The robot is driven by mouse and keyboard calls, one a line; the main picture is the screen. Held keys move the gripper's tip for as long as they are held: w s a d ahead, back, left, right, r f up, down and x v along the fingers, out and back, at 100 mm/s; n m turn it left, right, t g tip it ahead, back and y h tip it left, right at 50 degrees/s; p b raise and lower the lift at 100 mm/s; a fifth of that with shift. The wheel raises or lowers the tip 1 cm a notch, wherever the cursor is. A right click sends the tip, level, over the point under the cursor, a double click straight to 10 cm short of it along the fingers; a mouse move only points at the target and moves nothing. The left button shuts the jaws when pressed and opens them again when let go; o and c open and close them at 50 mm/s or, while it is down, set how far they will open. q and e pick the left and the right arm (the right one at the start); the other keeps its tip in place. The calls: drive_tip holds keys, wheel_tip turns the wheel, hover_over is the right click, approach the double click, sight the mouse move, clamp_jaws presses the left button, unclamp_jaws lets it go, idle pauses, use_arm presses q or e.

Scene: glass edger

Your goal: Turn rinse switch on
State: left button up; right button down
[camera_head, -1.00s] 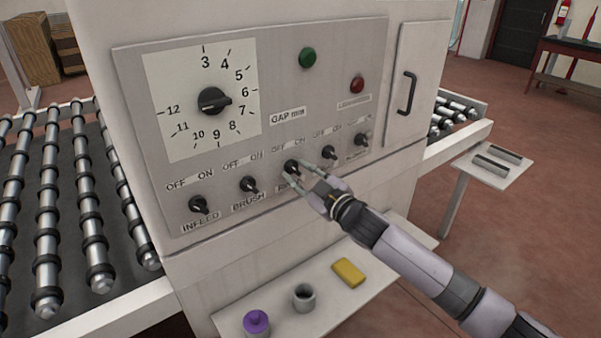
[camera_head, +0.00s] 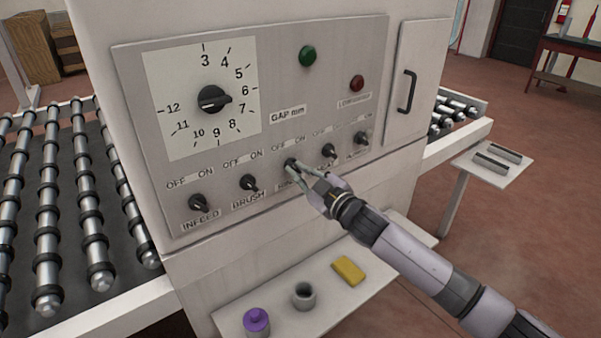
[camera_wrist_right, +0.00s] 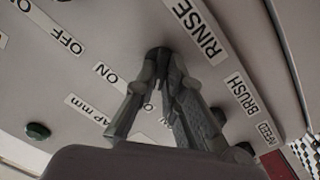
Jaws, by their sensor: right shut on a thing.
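The rinse switch (camera_head: 291,163) is a black rotary knob, the middle one in the row of switches on the grey control panel (camera_head: 300,100). My right gripper (camera_head: 295,167) is shut on this knob, with a finger on each side of it. In the right wrist view the two fingers (camera_wrist_right: 160,90) close around the dark knob (camera_wrist_right: 158,55), beside the RINSE label (camera_wrist_right: 195,30). The fingers hide most of the knob, so I cannot tell which way its pointer faces. My left gripper is not in view.
Neighbouring knobs, the brush switch (camera_head: 249,183) and another black knob (camera_head: 329,151), sit close on either side. A green button (camera_head: 307,56) and a red button (camera_head: 357,84) are above. A shelf below holds a yellow block (camera_head: 348,270), a grey cup (camera_head: 303,295) and a purple-lidded jar (camera_head: 257,321).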

drive_tip(key=shift+m, duration=0.4)
drive_tip(key=m+p, duration=0.2)
drive_tip(key=shift+m, duration=0.4)
drive_tip(key=m+p, duration=0.1)
drive_tip(key=m, duration=0.2)
drive_tip(key=shift+m, duration=0.4)
drive_tip(key=m, duration=0.3)
drive_tip(key=shift+m, duration=1.7)
drive_tip(key=c, duration=1.7)
unclamp_jaws()
